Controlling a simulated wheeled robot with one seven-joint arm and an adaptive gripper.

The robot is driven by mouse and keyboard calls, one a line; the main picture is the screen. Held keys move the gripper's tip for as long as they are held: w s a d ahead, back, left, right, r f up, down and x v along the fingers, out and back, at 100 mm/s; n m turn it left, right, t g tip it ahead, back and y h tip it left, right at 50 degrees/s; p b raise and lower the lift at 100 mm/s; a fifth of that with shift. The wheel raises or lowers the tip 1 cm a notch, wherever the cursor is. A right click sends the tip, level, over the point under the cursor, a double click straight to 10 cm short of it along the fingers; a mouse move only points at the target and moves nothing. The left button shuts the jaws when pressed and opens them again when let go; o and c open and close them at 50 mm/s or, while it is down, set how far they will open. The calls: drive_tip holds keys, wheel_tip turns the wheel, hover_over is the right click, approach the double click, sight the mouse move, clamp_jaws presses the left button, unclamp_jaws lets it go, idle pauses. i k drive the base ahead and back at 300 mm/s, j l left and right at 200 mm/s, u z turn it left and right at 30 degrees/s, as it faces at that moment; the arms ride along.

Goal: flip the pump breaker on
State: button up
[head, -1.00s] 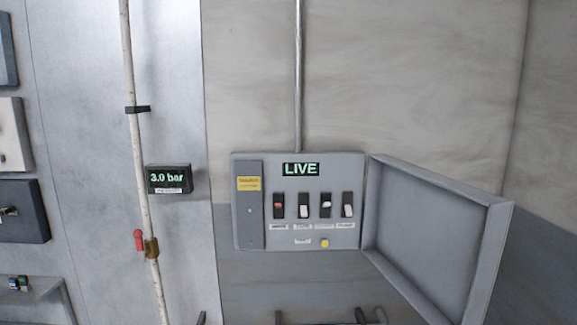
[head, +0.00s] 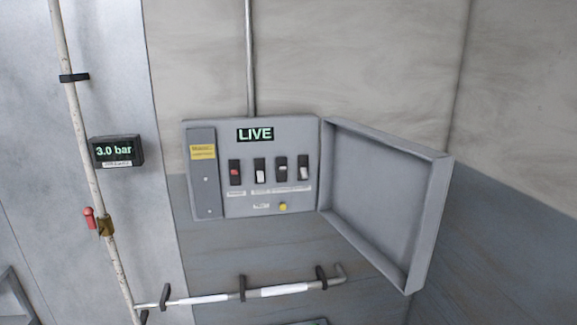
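A grey breaker panel (head: 215,209) is on the wall in the head view, with its cover (head: 385,195) swung open to the right. A green "LIVE" display (head: 255,134) is lit at its top. Below is a row of black switches: the leftmost has a red toggle (head: 235,173), the others pale toggles. The third switch's toggle (head: 281,167) sits higher than those of the second (head: 260,173) and fourth (head: 303,172). The labels are too small to read, so I cannot tell which is the pump breaker. My gripper is not in view.
A yellow button (head: 282,207) is low on the panel. Left are a "3.0 bar" gauge (head: 117,151) and a white pipe (head: 82,130) with a red-handled valve (head: 90,218). A horizontal pipe (head: 205,299) with black brackets runs below. The open cover projects on the right.

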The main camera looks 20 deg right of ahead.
sight(304, 171)
drive_tip(key=i+j+u, duration=0.15)
drive_tip(key=i+j, duration=0.15)
drive_tip(key=i, duration=0.15)
drive_tip(key=i+j+u, duration=0.15)
drive_tip(key=i, duration=0.35)
drive_tip(key=j, duration=0.15)
